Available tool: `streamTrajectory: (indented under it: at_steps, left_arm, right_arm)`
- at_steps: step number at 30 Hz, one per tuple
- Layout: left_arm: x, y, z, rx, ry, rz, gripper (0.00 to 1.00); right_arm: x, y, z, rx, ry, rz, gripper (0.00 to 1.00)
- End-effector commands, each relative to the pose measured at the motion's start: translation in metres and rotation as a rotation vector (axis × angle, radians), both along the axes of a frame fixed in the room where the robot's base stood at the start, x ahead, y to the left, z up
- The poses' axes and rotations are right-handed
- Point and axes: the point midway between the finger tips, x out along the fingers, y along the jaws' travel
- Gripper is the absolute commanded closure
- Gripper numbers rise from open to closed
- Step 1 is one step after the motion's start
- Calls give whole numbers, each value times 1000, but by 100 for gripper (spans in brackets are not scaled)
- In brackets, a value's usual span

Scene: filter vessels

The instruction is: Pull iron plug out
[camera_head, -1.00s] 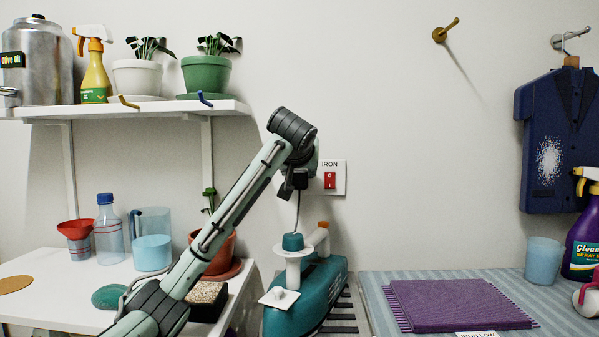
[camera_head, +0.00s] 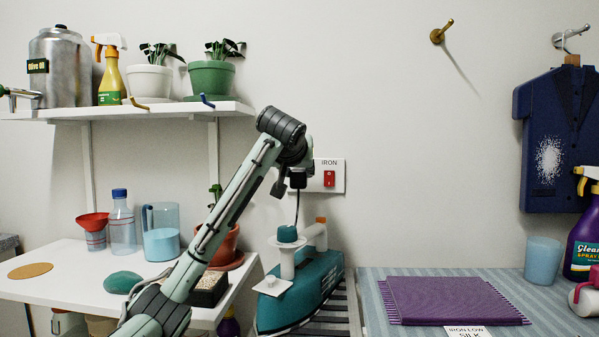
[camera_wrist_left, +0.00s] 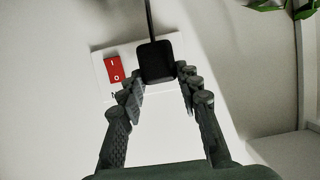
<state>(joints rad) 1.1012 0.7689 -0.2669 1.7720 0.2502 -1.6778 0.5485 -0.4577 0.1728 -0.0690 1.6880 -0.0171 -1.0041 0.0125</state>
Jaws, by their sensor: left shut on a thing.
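The black iron plug (camera_wrist_left: 157,62) is between the fingers of my left gripper (camera_wrist_left: 158,78) in the left wrist view, in front of the white wall plate (camera_wrist_left: 148,108). My left gripper (camera_head: 290,183) is shut on the plug, and its cord hangs down toward the iron. I cannot tell whether the plug's prongs are in the socket. The plate, marked IRON, has a red switch (camera_head: 329,178), also seen in the left wrist view (camera_wrist_left: 115,69). The teal iron (camera_head: 305,293) stands below, beside the striped board. My right gripper is out of view.
The shelf (camera_head: 150,110) with a can, spray bottle and pots is up left. The white side table (camera_head: 62,263) holds a funnel, bottle, jug and plant pot. A purple cloth (camera_head: 447,300) lies on the striped board (camera_head: 375,317). The wall above the board is mostly clear.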

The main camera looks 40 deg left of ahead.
Motion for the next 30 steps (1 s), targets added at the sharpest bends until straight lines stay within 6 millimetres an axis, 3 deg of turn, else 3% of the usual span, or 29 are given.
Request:
streamTrajectory:
  at_steps: [1, 2, 6, 19, 30]
  left_arm:
    - [0, -2, -4, -3, 12, -2, 100]
    - [0, -2, -4, -3, 12, -2, 63]
    - [0, -2, -4, -2, 9, -2, 46]
    - [-8, -6, 3, -1, 4, -2, 45]
    - [-67, -43, 32, -1, 3, -4, 45]
  right_arm:
    - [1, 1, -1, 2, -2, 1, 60]
    - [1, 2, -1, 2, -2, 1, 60]
    - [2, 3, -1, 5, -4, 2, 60]
    - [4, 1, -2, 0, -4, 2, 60]
    - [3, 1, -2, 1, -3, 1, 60]
